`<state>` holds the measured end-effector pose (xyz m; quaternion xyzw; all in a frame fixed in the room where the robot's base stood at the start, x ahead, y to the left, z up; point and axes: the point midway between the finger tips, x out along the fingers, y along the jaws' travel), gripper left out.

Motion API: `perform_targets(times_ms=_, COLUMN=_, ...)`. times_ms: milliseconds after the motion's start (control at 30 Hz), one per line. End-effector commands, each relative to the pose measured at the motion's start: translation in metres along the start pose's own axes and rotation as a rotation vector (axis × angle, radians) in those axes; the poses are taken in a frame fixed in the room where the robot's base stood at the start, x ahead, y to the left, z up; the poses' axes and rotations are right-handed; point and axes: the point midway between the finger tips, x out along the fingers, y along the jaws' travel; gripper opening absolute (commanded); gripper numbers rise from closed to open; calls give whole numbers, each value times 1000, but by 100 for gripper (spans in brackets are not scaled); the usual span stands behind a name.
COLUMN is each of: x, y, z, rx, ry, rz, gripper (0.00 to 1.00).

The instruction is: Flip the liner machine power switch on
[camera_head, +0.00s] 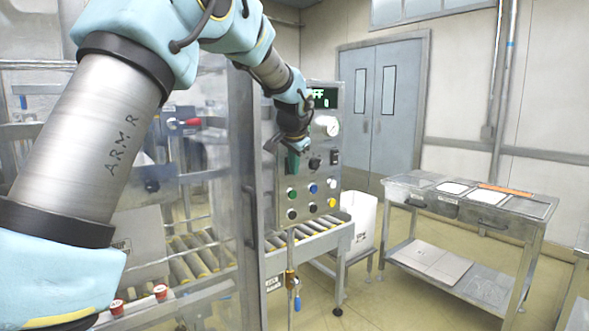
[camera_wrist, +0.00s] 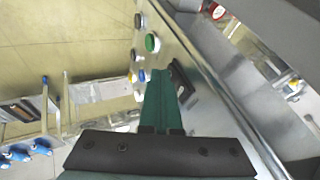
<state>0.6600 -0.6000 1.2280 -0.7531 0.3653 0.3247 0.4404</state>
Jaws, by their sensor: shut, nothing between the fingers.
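The control panel (camera_head: 303,178) of the liner machine stands upright at the middle of the head view. Its display (camera_head: 331,97) shows green characters ending in "FF", partly hidden by my arm. A black knob (camera_head: 315,163) and a black switch (camera_head: 335,157) sit side by side above the coloured buttons; I cannot tell which is the power switch. My gripper (camera_head: 293,161) is shut and empty in front of the panel's left part, left of the knob. In the wrist view its green fingers (camera_wrist: 158,98) are together, close to the panel face, beside a dark control (camera_wrist: 182,84). Contact cannot be told.
Green (camera_head: 291,194), blue (camera_head: 312,188) and other buttons lie below my gripper. A gauge (camera_head: 327,125) sits above. A clear guard panel (camera_head: 205,150) stands left of the control panel. A roller conveyor (camera_head: 320,232) runs beneath, and a metal table (camera_head: 475,205) stands right.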

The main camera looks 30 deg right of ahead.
Motion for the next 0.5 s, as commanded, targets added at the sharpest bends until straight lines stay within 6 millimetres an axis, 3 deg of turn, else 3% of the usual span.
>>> perform_targets(times_ms=100, x=7, y=1, z=2, rx=14, ry=9, rz=-34, gripper=0)
perform_targets(times_ms=500, x=-2, y=-4, z=-2, rx=11, ry=7, rz=-30, gripper=0)
